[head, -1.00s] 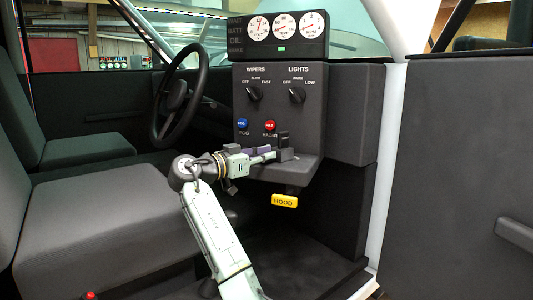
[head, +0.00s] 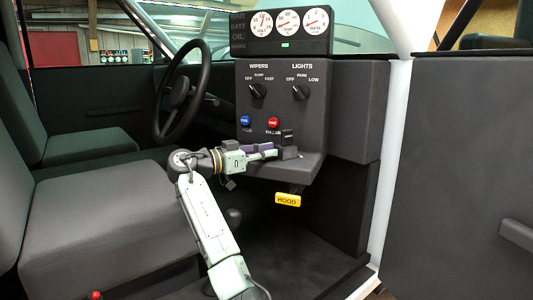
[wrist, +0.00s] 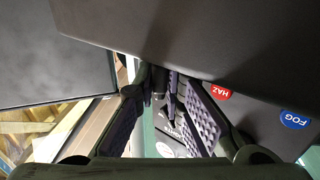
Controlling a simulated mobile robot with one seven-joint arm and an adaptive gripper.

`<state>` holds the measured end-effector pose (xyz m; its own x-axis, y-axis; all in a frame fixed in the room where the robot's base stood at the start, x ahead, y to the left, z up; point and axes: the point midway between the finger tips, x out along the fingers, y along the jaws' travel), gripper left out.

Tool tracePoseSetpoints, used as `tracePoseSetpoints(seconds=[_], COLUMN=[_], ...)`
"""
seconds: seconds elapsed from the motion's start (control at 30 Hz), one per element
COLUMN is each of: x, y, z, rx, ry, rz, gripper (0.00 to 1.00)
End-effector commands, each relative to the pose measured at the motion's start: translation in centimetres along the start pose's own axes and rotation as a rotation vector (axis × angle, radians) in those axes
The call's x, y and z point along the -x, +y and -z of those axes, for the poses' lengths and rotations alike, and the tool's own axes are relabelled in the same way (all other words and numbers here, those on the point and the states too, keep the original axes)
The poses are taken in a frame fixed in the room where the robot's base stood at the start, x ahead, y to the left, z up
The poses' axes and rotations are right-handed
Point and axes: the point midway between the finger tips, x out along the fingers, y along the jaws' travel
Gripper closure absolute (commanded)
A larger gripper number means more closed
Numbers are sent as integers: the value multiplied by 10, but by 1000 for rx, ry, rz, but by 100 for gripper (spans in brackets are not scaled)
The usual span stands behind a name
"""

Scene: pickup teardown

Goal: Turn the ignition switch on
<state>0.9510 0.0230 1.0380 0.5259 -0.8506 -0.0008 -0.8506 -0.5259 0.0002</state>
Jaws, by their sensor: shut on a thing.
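My gripper (head: 274,150) reaches in from the left, low in front of the dark control panel, at the ledge under the red HAZ button. A small black upright piece (head: 287,136) at the fingertips appears to be the ignition switch; its label is not readable. In the wrist view my gripper (wrist: 168,82) has its purple-padded fingers close around a thin dark part (wrist: 172,100), likely the switch's handle. The fingers are shut on it. The fingers hide much of the switch, so its exact turn position cannot be told.
Above are the WIPERS knob (head: 257,90), LIGHTS knob (head: 300,91), blue FOG button (head: 245,121) and red HAZ button (head: 273,123). A yellow HOOD handle (head: 287,200) hangs below the ledge. The steering wheel (head: 180,95) is left, the open door (head: 460,150) right.

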Motion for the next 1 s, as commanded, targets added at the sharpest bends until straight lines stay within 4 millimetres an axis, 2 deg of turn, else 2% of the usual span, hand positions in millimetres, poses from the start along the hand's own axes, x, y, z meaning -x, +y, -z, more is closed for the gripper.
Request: tracePoseSetpoints(seconds=[0.07, 0.1, 0.37, 0.73, 0.87, 1.0], x=[1, 1, 0, 5, 22, 53], y=[-1, -1, 0, 0, -1, -1], z=[2, 2, 1, 0, 0, 1], rx=[0, 0, 0, 0, 0, -1], ry=[3, 3, 2, 1, 0, 1], rz=[4, 4, 2, 3, 5, 7], gripper=[100, 88, 70, 70, 70, 70])
